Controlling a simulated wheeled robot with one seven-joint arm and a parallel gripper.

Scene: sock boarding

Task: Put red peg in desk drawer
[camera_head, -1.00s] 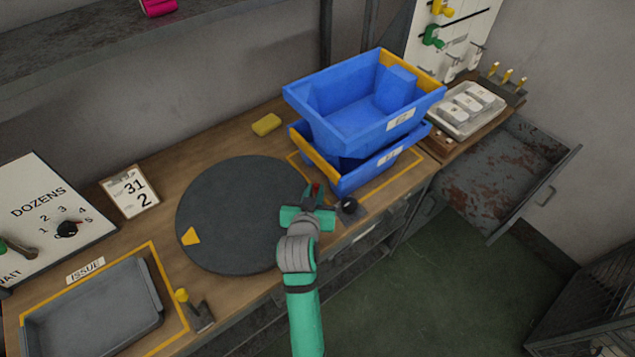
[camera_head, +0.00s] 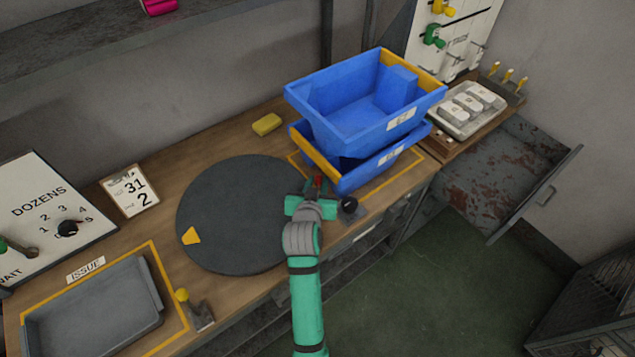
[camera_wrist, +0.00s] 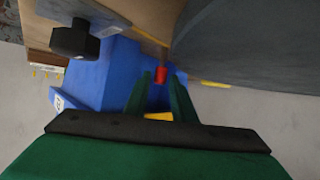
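The small red peg (camera_head: 318,181) shows at the fingertips of my gripper (camera_head: 316,186), by the front of the blue bins. In the wrist view the peg (camera_wrist: 161,74) lies between the two green fingertips (camera_wrist: 159,77), with a narrow gap seen on either side. The fingers look open around it; its lower part is hard to make out. A grey metal drawer (camera_head: 548,190) with a worn, rusty inside stands pulled open at the right end of the bench. It looks empty.
Two stacked blue bins (camera_head: 350,132) stand just behind my gripper. A dark round turntable (camera_head: 240,215) is to its left, and a black knob (camera_head: 348,205) is close on its right. A grey tray (camera_head: 95,310) lies at front left. Open floor (camera_head: 430,275) lies before the drawer.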

